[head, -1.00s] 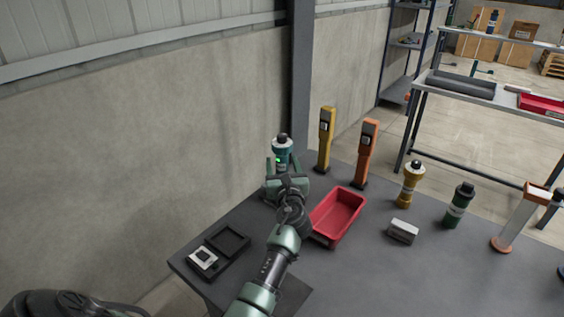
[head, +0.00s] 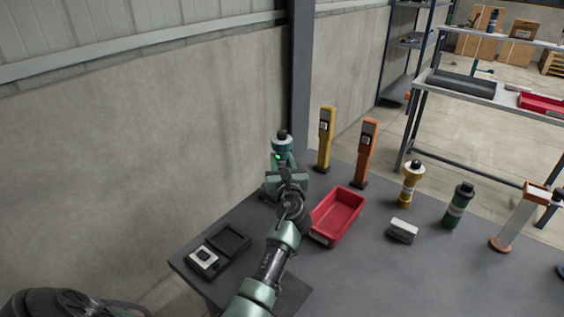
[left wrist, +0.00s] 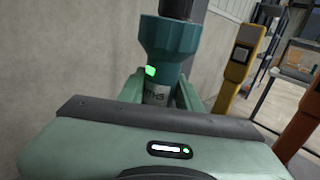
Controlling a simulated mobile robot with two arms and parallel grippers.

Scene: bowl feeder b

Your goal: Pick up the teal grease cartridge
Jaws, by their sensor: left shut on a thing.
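The teal grease cartridge (head: 283,143) has a black cap and stands upright at the far left of the table, near the wall. My left gripper (head: 281,162) is shut on the cartridge from the near side. Its green fingers (left wrist: 158,92) lie on either side of the body in the left wrist view. The cartridge's lower part and base are hidden behind my gripper, so I cannot tell whether it touches the table. My right gripper is not seen.
A red bin (head: 337,216) stands just right of my left arm. A yellow post (head: 325,140) and an orange post (head: 366,153) stand right of the cartridge. A yellow cartridge (head: 410,184), a dark green one (head: 458,206) and a small grey box (head: 403,231) are farther right. A black tray (head: 232,241) lies front left.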

